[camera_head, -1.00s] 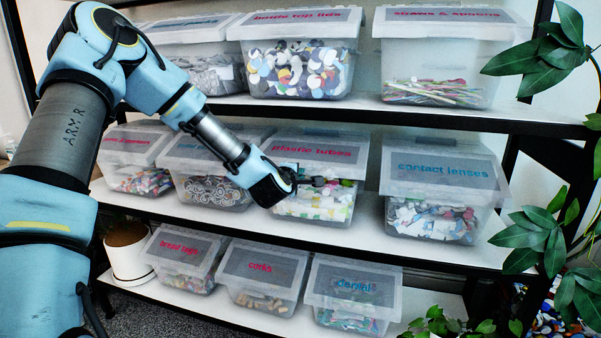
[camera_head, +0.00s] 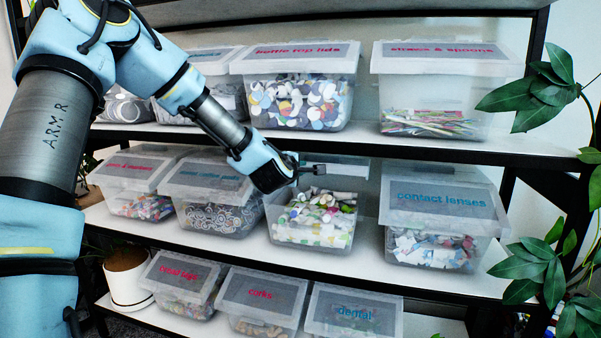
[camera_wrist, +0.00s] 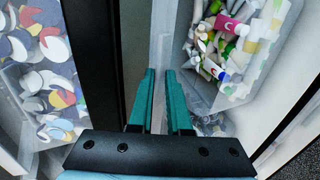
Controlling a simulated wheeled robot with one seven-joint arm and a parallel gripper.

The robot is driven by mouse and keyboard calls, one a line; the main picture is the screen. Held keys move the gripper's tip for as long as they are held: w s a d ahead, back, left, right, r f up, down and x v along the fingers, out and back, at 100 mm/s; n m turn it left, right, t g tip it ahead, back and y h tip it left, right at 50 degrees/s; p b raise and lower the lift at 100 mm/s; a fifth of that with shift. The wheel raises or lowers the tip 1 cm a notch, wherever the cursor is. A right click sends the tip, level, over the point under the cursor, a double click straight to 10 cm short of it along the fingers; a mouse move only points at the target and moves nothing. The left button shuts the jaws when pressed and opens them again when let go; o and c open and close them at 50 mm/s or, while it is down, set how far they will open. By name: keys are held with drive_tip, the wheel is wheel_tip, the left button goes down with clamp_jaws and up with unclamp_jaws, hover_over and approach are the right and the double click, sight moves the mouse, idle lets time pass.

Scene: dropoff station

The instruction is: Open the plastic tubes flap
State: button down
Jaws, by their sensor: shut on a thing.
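The plastic tubes box (camera_head: 312,237) sits mid-shelf, clear-walled and full of white, green and coloured tubes. Its flap (camera_head: 345,161) is swung up at the back, seen nearly edge-on, with its label not readable. The box's top is open to view. My gripper (camera_head: 317,169) is above the box's rear, near the flap. In the wrist view, the green fingers of my gripper (camera_wrist: 163,92) are shut on the flap's thin translucent edge (camera_wrist: 163,50). The open box (camera_wrist: 222,95) with its tubes lies right of the fingers.
The contact lenses box (camera_head: 435,250) stands closed to the right, and a closed patterned-content box (camera_head: 214,218) to the left. The upper shelf edge (camera_head: 400,146) runs close above my gripper. Plant leaves (camera_head: 540,95) hang at the right.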

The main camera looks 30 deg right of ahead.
drive_tip(key=c, duration=1)
unclamp_jaws()
drive_tip(key=b+v, duration=0.3)
drive_tip(key=v, duration=0.7)
drive_tip(key=shift+s+a, duration=0.25)
